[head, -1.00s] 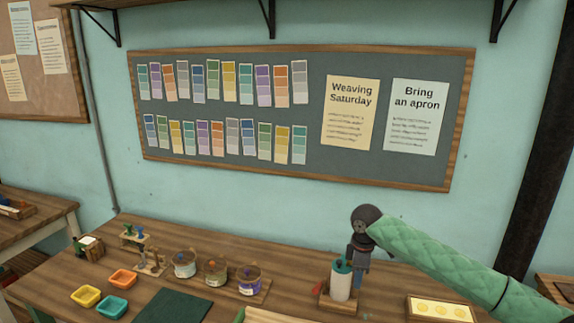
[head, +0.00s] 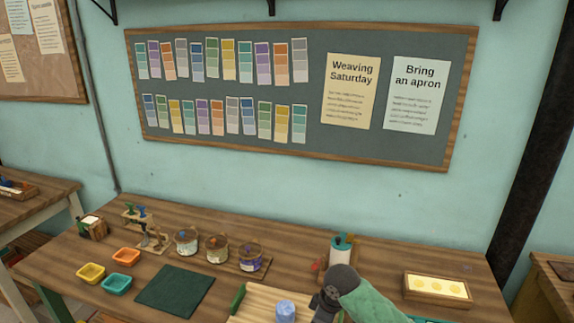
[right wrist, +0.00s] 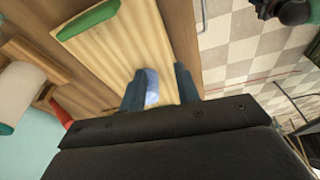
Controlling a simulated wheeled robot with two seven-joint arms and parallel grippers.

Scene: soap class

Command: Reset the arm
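My right arm, in a green sleeve, enters the head view from the lower right. Its dark gripper (head: 322,305) hangs over the front of the table, right of a blue cylinder (head: 286,311) on a pale ribbed wooden board (head: 256,299). My left gripper is in neither view.
A white cylinder with a teal top (head: 340,255) stands behind the gripper, a red piece (head: 317,265) beside it. A wooden tray with yellow discs (head: 437,287) lies right. Jars (head: 217,249), small bowls (head: 117,284) and a dark green mat (head: 175,289) fill the left.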

